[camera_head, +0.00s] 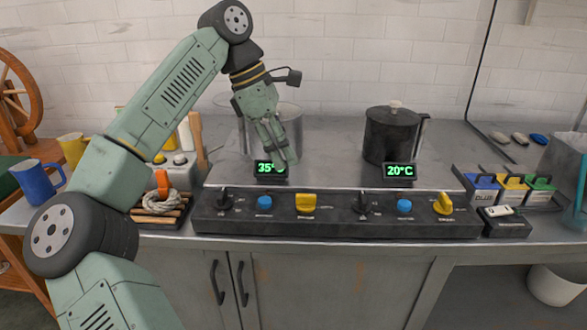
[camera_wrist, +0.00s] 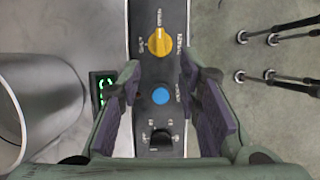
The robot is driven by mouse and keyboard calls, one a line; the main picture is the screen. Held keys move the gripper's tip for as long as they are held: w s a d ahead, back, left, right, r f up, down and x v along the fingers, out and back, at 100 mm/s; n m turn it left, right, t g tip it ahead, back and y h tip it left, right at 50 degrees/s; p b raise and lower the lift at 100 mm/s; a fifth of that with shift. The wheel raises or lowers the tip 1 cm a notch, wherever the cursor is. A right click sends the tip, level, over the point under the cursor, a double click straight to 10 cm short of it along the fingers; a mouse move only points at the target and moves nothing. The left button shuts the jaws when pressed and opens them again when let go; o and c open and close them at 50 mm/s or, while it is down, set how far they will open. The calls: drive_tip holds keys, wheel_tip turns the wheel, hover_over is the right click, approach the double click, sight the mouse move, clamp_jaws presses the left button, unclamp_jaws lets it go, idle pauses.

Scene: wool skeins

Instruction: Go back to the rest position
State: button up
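My gripper (camera_head: 282,155) hangs pointing down in front of the steel pot (camera_head: 291,122) on the left of the cooktop. In the wrist view my gripper (camera_wrist: 159,78) has its two dark-padded fingers spread apart, with nothing between them. Below the gap lies the control panel (camera_wrist: 144,15) with a yellow knob (camera_wrist: 159,42), a blue button (camera_wrist: 160,96) and a black knob (camera_wrist: 160,138). The pot's wall (camera_wrist: 45,105) shows at the left. The left display (camera_head: 270,169) is partly covered by a fingertip and starts with 35.
A black lidded pot (camera_head: 392,135) stands at right behind a display (camera_head: 399,171) reading 20°C. Colour-labelled bins (camera_head: 510,187) stand farther right. Blue (camera_head: 37,184) and yellow (camera_head: 73,149) mugs and a rope coil (camera_head: 160,203) are at left. The air above the black pot is clear.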

drive_tip(key=shift+a+r, duration=0.25)
drive_tip(key=shift+r, duration=0.4)
drive_tip(key=shift+d, duration=0.1)
